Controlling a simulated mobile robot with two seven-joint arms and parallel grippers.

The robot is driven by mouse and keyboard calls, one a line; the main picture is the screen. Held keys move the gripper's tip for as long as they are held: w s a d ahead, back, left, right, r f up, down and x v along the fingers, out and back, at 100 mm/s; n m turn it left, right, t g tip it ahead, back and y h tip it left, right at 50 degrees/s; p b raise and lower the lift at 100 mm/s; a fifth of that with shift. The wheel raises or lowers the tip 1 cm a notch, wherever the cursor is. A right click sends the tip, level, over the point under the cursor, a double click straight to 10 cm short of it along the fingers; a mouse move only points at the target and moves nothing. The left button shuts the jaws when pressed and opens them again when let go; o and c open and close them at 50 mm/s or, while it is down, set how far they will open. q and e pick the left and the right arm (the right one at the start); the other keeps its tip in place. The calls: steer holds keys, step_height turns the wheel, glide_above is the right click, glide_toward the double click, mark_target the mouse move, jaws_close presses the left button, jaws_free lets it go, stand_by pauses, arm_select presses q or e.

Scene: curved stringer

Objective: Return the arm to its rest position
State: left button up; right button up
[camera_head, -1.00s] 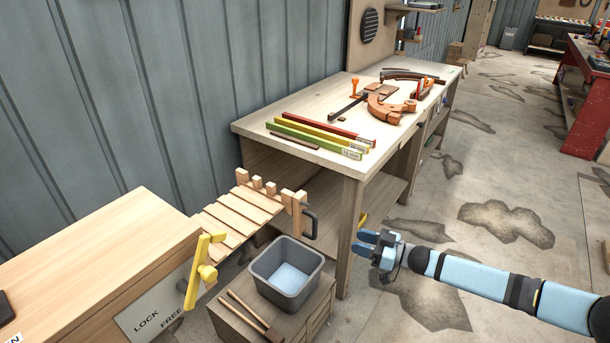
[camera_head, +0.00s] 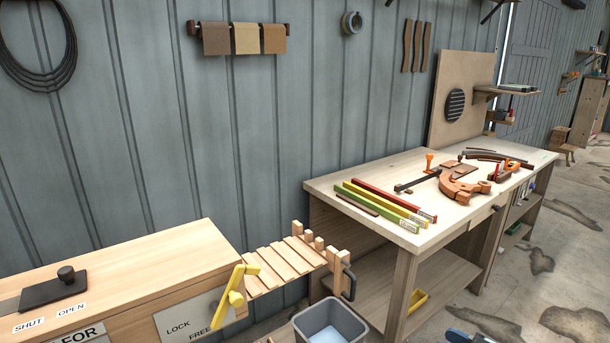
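A small blue and dark part of my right gripper (camera_head: 468,338) shows at the bottom edge, right of centre. Most of it and the rest of that arm lie below the picture, so I cannot tell whether its fingers are open or shut. It appears over the floor, right of the grey bin (camera_head: 358,322) and in front of the workbench (camera_head: 345,178). Nothing is visibly held in the part that shows. My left gripper is not in view.
The workbench carries coloured bars (camera_head: 381,206) and an orange-brown curved piece (camera_head: 458,188). A slatted wooden rack (camera_head: 284,262) and a yellow lever (camera_head: 238,288) stand by the light wooden cabinet (camera_head: 150,262) at left. Open floor (camera_head: 535,290) lies at right.

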steer(key=a+y, duration=0.2)
steer(key=a, duration=1.3)
steer(key=s+d+f+m+g+h, duration=0.1)
steer(key=s+d+f+h, duration=0.25)
steer(key=s, duration=0.65)
steer(key=s+d+f+g+h, duration=0.1)
steer(key=s+d+f+h, duration=0.3)
steer(key=s, duration=0.6)
steer(key=s+d+f+m+g+h, duration=0.15)
steer(key=s+d+h, duration=0.35)
steer(key=s, duration=0.6)
steer(key=w+a+r+m+t, duration=0.15)
steer(key=a+m, duration=0.35)
steer(key=a, duration=0.9)
arm_select(q)
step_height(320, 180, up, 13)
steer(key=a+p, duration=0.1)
steer(key=p, duration=1.4)
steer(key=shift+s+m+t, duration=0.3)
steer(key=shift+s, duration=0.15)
arm_select(e)
step_height(320, 180, up, 12)
steer(key=d+n, duration=0.1)
steer(key=shift+s+d+r+t, duration=0.2)
steer(key=shift+t, duration=0.2)
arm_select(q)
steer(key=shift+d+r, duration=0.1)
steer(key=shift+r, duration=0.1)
arm_select(e)
steer(key=shift+y, duration=0.25)
